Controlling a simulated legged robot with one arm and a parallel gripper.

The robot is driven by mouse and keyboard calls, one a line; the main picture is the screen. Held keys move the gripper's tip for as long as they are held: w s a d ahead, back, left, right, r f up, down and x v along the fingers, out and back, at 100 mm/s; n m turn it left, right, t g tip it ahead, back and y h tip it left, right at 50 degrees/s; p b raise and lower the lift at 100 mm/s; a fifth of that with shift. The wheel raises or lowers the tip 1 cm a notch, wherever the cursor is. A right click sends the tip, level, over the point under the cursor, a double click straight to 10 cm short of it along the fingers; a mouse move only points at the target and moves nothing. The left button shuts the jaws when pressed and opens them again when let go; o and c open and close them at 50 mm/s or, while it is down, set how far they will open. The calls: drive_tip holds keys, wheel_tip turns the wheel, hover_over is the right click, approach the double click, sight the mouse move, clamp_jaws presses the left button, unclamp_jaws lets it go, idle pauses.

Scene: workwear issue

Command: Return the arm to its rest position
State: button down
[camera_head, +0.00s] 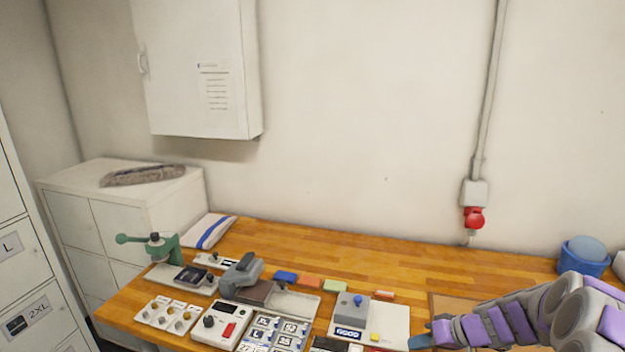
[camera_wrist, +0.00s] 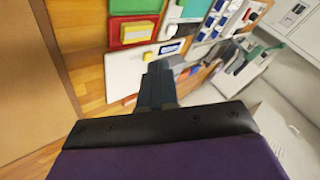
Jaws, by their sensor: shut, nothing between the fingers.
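My arm, in purple and grey, reaches in from the right edge of the head view. My gripper (camera_head: 421,341) is at its left end, over the front edge of the wooden workbench (camera_head: 400,255). In the wrist view my gripper (camera_wrist: 158,72) shows as two dark fingers held together, with nothing between them. The fingers point toward a pale board with a yellow block (camera_wrist: 148,57). I cannot tell how far above the board they are.
The bench holds a green hand press (camera_head: 160,246), a grey device with a blue knob (camera_head: 351,308), several coloured blocks and a blue tub (camera_head: 584,258) at far right. A wall cabinet (camera_head: 195,65) hangs above. The bench's back middle is clear.

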drive_tip(key=s+a+r+g+h, duration=0.1)
drive_tip(key=s+a+r+g, duration=0.1)
drive_tip(key=s+a+r, duration=0.4)
drive_tip(key=s+a+r+g+h, duration=0.1)
drive_tip(key=s+a+r+g, duration=0.15)
drive_tip(key=s+a, duration=0.65)
drive_tip(key=s+d+g+h, duration=0.1)
drive_tip(key=s+h, duration=0.1)
drive_tip(key=s, duration=0.9)
drive_tip(key=s+d+r+m+g+h, duration=0.1)
drive_tip(key=s+h, duration=0.2)
drive_tip(key=s, duration=0.8)
drive_tip(key=shift+d+r, duration=0.25)
drive_tip(key=shift+d, duration=0.1)
